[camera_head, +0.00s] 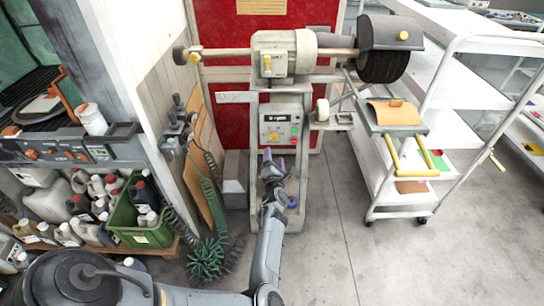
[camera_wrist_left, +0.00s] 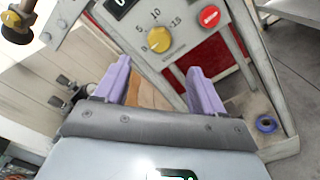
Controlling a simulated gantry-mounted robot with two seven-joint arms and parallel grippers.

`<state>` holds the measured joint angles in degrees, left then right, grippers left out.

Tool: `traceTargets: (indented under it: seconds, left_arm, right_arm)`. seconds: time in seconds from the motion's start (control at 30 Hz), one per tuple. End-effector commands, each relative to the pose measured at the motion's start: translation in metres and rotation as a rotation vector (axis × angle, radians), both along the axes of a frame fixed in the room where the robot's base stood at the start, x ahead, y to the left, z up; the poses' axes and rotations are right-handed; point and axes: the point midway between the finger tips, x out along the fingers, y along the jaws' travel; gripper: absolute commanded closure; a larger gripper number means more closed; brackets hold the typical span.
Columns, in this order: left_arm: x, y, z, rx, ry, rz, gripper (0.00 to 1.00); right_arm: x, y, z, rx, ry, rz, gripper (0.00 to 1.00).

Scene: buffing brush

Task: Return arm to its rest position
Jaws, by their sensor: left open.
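My left arm reaches forward from the bottom of the head view. My left gripper (camera_head: 274,160) is in front of the buffing machine's stand, just below its control panel (camera_head: 281,130). In the left wrist view the two purple fingers of the gripper (camera_wrist_left: 158,85) are spread apart with nothing between them. The panel's yellow dial (camera_wrist_left: 159,40) and red button (camera_wrist_left: 209,16) lie just beyond the fingertips, and no contact shows. My right gripper is not in either view.
The buffing machine (camera_head: 286,46) stands above the panel, with a dark brush wheel (camera_head: 384,66) at right. A white cart (camera_head: 400,187) stands on the right. A green crate (camera_head: 141,224) with bottles is at lower left. Grey floor (camera_head: 335,250) is clear in front.

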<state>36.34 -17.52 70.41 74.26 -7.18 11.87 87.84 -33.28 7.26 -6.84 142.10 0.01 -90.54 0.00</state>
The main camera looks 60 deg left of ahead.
Motion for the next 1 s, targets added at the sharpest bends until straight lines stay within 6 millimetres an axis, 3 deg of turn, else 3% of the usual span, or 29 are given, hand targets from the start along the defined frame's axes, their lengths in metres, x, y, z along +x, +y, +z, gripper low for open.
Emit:
traceTargets:
  seconds: [0.43,0.57,0.67,0.8,0.87,1.0]
  left_arm:
    - [0.000,-0.001,0.000,-0.001,0.000,-0.001,0.31]
    - [-0.007,-0.001,-0.010,0.000,0.018,0.000,0.31]
    - [-0.024,0.002,-0.031,0.003,0.060,0.003,0.31]
    - [-0.069,0.015,-0.070,0.063,0.183,-0.016,0.31]
    - [-0.087,0.022,-0.072,0.133,0.239,-0.040,0.31]
    - [-0.113,0.023,-0.051,0.330,0.375,-0.155,0.31]
  right_arm:
    - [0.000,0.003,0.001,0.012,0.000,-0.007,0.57]
    - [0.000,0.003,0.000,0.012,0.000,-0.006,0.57]
    - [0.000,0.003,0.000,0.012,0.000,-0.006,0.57]
    - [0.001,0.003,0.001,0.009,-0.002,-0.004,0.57]
    - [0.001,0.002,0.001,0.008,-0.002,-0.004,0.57]
    - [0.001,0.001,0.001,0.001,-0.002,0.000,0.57]
